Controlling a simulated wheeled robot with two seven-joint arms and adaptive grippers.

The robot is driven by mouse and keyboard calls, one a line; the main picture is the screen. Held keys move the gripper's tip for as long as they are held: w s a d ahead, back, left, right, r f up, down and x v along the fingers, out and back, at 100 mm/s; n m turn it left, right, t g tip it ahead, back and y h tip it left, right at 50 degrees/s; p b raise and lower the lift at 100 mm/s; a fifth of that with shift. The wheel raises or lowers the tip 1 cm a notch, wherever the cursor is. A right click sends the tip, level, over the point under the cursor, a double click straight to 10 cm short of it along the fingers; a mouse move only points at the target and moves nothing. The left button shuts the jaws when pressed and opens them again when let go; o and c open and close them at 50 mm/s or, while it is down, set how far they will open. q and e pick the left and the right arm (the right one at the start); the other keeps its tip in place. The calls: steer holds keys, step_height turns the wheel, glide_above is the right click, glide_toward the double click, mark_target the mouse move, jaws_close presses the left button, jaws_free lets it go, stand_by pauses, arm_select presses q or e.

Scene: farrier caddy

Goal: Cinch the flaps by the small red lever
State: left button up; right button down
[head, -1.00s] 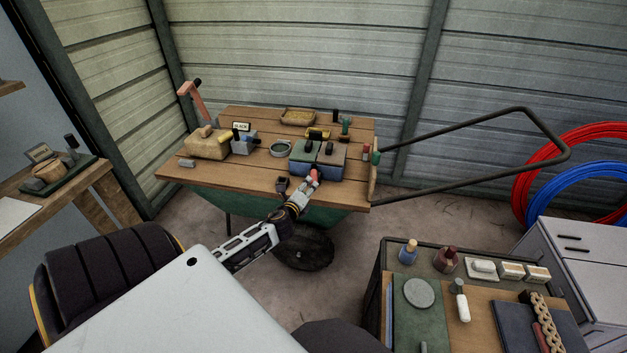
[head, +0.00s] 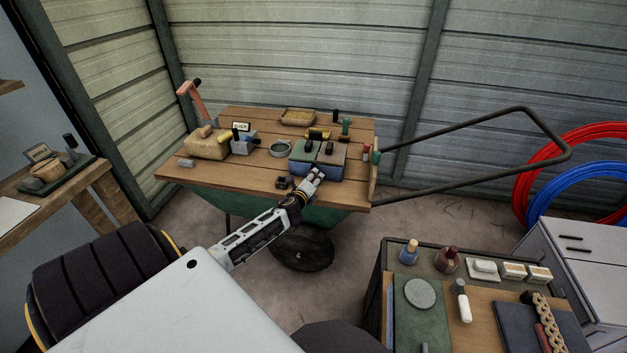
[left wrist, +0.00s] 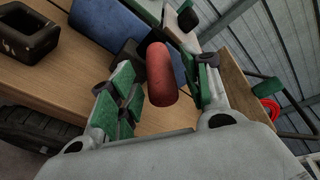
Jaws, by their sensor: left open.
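The caddy box (head: 325,172) with a blue front and green and brown flaps on top stands near the front edge of the plank-topped barrow. Dark knobs stand up from the flaps. The small red lever (left wrist: 160,78) shows in the left wrist view, a rounded red grip in front of the blue wall (left wrist: 104,22). My left gripper (head: 316,172) is open at the caddy's front and hides the lever in the head view. In the left wrist view its green-padded fingers (left wrist: 164,92) lie on either side of the lever, with no clear grip on it. My right gripper is out of view.
A larger red lever (head: 197,104) stands at the barrow's back left, by a tan sack-like block (head: 205,146). A round tin (head: 281,148) sits left of the caddy, and a small dark block (head: 283,183) sits close left of the gripper. A bench with tools stands front right.

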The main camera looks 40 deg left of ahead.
arm_select(q)
steer(key=shift+w+a+f, duration=0.1)
steer(key=shift+w+a, duration=0.15)
steer(key=shift+w, duration=0.35)
steer(key=shift+c, duration=0.5)
jaws_close()
